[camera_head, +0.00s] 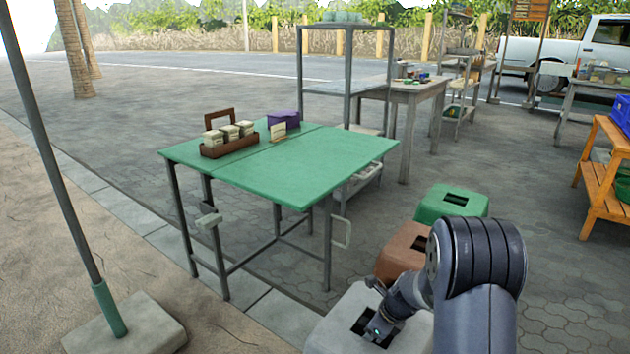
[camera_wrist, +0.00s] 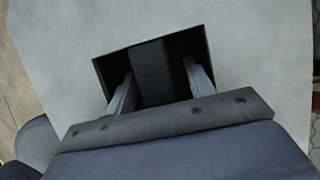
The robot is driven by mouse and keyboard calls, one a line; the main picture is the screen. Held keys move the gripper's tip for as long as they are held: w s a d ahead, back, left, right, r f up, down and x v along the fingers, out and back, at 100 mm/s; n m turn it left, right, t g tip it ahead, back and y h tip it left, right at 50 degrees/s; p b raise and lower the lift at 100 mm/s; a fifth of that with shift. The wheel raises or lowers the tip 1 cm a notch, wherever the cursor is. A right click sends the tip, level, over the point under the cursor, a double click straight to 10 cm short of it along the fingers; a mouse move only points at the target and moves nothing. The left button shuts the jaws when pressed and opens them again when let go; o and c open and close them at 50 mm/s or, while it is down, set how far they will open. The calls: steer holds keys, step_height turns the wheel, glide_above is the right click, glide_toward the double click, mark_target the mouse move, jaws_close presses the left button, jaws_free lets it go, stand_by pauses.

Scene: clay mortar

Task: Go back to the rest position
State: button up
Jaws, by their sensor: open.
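My gripper (camera_head: 377,332) is low at the front, over the dark slot in the top of a light grey stool (camera_head: 340,318). In the wrist view, the two fingers of my gripper (camera_wrist: 160,80) are spread apart, with a dark bar (camera_wrist: 150,70) of the slot between them. The fingers reach over or into the slot of the stool (camera_wrist: 235,35); I cannot tell how deep or whether they touch the bar. Nothing is gripped. My wrist hides the near part of the slot.
A brown stool (camera_head: 400,250) and a green stool (camera_head: 450,205) stand in a row behind the grey one. A green table (camera_head: 310,165) stands to the left, holding a brown caddy (camera_head: 230,148) and a purple box (camera_head: 283,119). An orange shelf (camera_head: 603,180) is at right.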

steer(key=shift+r+p, duration=0.5)
steer(key=shift+r, duration=1.35)
